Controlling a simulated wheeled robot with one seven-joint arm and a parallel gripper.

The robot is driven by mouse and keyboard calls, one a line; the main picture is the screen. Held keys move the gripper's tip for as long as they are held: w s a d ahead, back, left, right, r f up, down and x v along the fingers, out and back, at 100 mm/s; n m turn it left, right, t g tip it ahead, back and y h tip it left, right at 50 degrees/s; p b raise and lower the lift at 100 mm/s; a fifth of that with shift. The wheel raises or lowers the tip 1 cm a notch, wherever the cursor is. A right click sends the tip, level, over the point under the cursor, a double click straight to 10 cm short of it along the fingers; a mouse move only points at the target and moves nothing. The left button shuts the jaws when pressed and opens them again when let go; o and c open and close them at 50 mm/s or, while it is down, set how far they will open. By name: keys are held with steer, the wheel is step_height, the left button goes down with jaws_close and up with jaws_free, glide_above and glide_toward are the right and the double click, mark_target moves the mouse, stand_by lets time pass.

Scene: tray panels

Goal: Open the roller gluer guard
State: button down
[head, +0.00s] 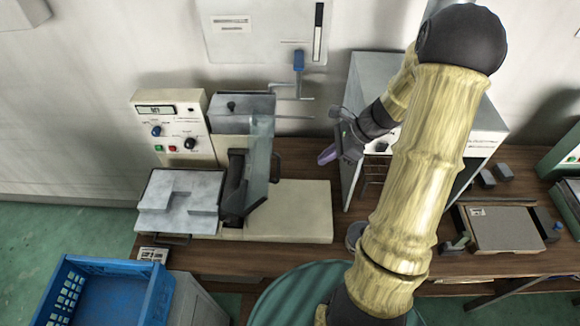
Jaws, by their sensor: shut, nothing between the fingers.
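The roller gluer (300,210) stands on the wooden bench left of centre, with a cream base and a control box at its back left. Its guard looks to be the clear, greenish panel (261,150), which stands steeply at the right of the dark roller parts (238,190). I cannot tell how far open it is. My gripper (327,157) is shut and empty, in the air to the right of the guard and apart from it. Its purplish tip points down and left. My arm hides part of the bench on the right.
A grey slab (180,190) lies on a plate at the gluer's left. A blue crate (120,290) stands at the front left. A grey box-shaped cabinet (480,125) stands behind my arm. The gluer's pale base is bare at its right end.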

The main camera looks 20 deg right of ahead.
mark_target(255, 164)
steer(key=shift+f, duration=0.1)
steer(key=w+a+f+p, duration=0.3)
steer(key=a+f, duration=0.3)
steer(key=a, duration=0.3)
steer(key=shift+a+p, duration=0.15)
steer(key=shift+p, duration=0.7)
steer(key=shift+w+a+r, duration=0.15)
steer(key=shift+a+r, duration=0.4)
steer(key=shift+r, duration=0.1)
steer(key=shift+w+a+r, duration=0.15)
steer(key=shift+a+r, duration=0.35)
steer(key=shift+r, duration=0.1)
steer(key=shift+d, duration=0.1)
